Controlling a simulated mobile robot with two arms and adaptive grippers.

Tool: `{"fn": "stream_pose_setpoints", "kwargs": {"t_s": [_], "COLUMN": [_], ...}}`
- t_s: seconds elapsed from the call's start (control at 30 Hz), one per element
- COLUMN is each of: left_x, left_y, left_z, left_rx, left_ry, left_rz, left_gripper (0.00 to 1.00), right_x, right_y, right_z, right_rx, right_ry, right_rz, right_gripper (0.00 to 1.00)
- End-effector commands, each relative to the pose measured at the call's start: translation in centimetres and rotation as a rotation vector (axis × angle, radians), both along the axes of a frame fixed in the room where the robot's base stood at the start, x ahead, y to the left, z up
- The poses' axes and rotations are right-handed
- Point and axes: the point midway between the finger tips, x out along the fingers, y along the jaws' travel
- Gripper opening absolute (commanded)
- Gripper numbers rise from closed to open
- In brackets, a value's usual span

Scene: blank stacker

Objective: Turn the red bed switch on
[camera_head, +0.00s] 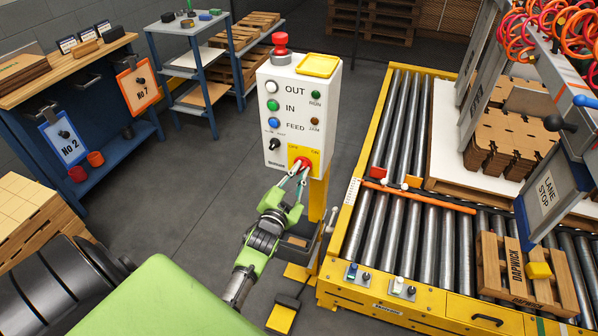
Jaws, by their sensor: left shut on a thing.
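A white control box (277,113) on a yellow post stands in the middle of the view. Near its bottom is a yellow plate (313,155) with a red switch (300,162). The plate's small lettering is not readable. My left gripper (302,173) reaches up to this plate and is shut on the red switch. Its fingers cover part of the switch, so I cannot tell which way it is turned. My right gripper is not in view.
The box also carries white, green and blue buttons (272,105), a black selector (274,144) and a red mushroom button (280,42) on top. A roller conveyor (405,235) with a pallet (515,270) lies to the right. A blue workbench (120,138) stands left. Grey floor (190,200) between is clear.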

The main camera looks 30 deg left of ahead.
Motion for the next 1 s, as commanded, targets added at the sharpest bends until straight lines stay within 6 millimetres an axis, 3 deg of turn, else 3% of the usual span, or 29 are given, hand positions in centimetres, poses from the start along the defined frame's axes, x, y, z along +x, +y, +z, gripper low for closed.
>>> {"fn": "stream_pose_setpoints", "kwargs": {"t_s": [0.4,0.97,1.0], "left_x": [0.01,0.01,0.01], "left_y": [-0.08,-0.07,-0.07], "left_z": [-0.11,-0.11,-0.11], "left_rx": [0.193,0.225,0.225], "left_ry": [0.047,0.056,0.056], "left_rz": [0.001,0.0,0.0], "left_gripper": [0.0,0.0,0.14], "right_x": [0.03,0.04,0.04], "right_y": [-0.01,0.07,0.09], "right_z": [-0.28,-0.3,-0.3], "right_rx": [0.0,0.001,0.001], "right_ry": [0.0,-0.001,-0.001], "right_rz": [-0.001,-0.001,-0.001], "right_gripper": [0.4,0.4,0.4]}}
